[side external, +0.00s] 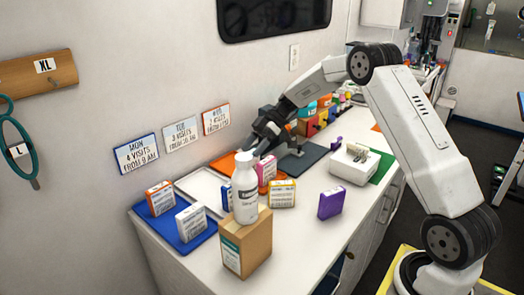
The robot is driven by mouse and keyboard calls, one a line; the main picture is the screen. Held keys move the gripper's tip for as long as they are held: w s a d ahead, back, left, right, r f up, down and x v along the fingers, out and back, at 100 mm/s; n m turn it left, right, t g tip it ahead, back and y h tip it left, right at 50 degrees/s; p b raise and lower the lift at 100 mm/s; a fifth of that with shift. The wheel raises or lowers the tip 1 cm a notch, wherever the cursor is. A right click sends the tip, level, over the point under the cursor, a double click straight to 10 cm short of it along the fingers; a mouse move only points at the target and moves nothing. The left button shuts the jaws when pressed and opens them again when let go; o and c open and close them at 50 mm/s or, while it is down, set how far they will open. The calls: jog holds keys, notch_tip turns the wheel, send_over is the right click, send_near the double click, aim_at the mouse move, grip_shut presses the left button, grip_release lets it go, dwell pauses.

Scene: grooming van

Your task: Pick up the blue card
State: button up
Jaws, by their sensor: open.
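A white card with a blue border (137,153) is on the wall at the left, above the counter. It reads "MON 4 visits from 9 AM" and is the only blue-edged card that I see. My gripper (253,146) is over the back of the counter, to the right of the card and well apart from it. Its jaws are open, pointing down and to the left, behind the white bottle. The bottle's top is close to the jaws in the picture, and I see nothing held.
A grey-edged card (181,134) and an orange-edged card (216,119) hang beside it. Below are a blue mat (185,245) with small boxes and a white tray (188,184). A white bottle (245,195) stands on a cardboard box (246,246). The counter's front right is clear.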

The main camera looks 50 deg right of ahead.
notch_tip(320, 180, down, 9)
jog(key=w+d+n+y, duration=0.1)
jog(key=w+n+y, duration=0.1)
jog(key=shift+w+r+n+t, duration=0.15)
jog(key=shift+w+n+t, duration=0.1)
jog(key=shift+n+t, duration=0.15)
dwell(0.4)
jog(key=shift+a, duration=0.1)
jog(key=shift+w+x, duration=0.1)
jog(key=shift+x, duration=1.15)
jog(key=shift+w+x, duration=0.15)
jog(key=shift+x, duration=1.1)
grip_shut()
